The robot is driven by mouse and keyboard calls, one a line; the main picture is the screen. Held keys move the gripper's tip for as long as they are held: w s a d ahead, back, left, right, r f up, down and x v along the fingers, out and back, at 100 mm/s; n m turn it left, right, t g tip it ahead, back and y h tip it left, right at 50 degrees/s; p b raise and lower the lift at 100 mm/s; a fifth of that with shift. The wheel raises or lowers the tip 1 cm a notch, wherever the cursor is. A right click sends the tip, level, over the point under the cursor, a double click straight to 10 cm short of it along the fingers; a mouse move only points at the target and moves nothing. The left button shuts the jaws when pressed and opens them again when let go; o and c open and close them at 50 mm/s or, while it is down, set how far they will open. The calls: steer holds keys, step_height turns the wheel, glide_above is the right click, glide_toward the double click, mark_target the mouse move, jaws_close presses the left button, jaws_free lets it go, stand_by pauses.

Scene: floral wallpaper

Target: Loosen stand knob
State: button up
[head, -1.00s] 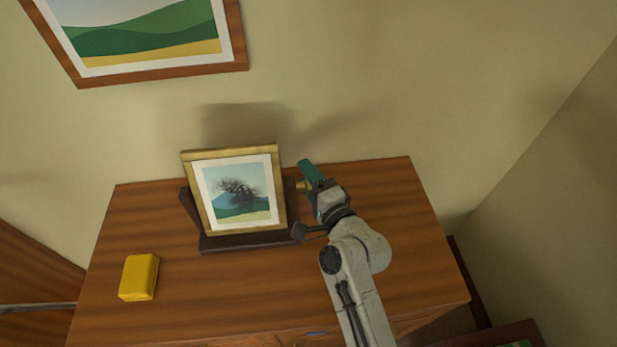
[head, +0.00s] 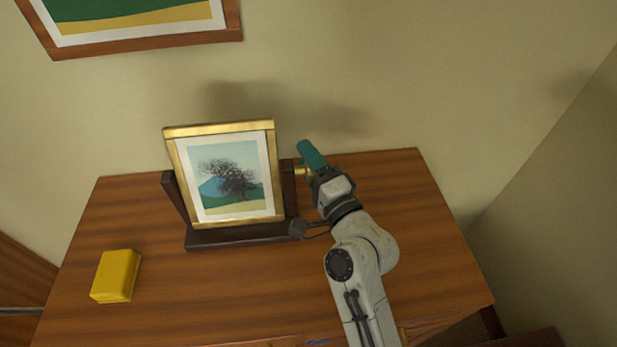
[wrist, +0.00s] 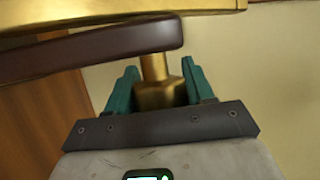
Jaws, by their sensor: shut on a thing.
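The stand (head: 236,236) is dark wood and stands on the wooden table, holding a gold picture frame (head: 220,127) with a tree print. The frame sits upright between the stand's two side posts. A brass knob (wrist: 158,94) sticks out from the stand's right post, shown as a dark bar (wrist: 95,50) in the wrist view. My gripper (wrist: 157,88), with teal fingers, is shut on this knob, one finger on each side. In the head view my gripper (head: 307,163) is at the right side of the stand, and its fingers hide part of the knob.
A yellow block (head: 116,276) lies on the left of the table (head: 180,300). A larger framed picture (head: 140,42) hangs on the wall behind. The table is clear to the right of my arm and in front of the stand.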

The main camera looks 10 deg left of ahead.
steer(key=shift+f+n+t+y+b, duration=0.45)
steer(key=shift+t+y+b, duration=0.25)
steer(key=shift+b, duration=3.25)
steer(key=b, duration=0.3)
steer(key=shift+r+n+t+y, duration=0.25)
steer(key=shift+n+t+y, duration=0.05)
steer(key=shift+n, duration=0.05)
steer(key=shift+s+r+y+b, duration=0.1)
steer(key=shift+r+y+b, duration=0.2)
steer(key=shift+b, duration=0.95)
steer(key=o, duration=1)
steer(key=shift+r, duration=0.1)
steer(key=shift+c, duration=0.2)
steer(key=b+v, duration=0.1)
steer(key=v, duration=0.6)
steer(key=shift+s+d+b, duration=0.15)
steer(key=shift+s+b, duration=0.05)
steer(key=shift+b, duration=0.15)
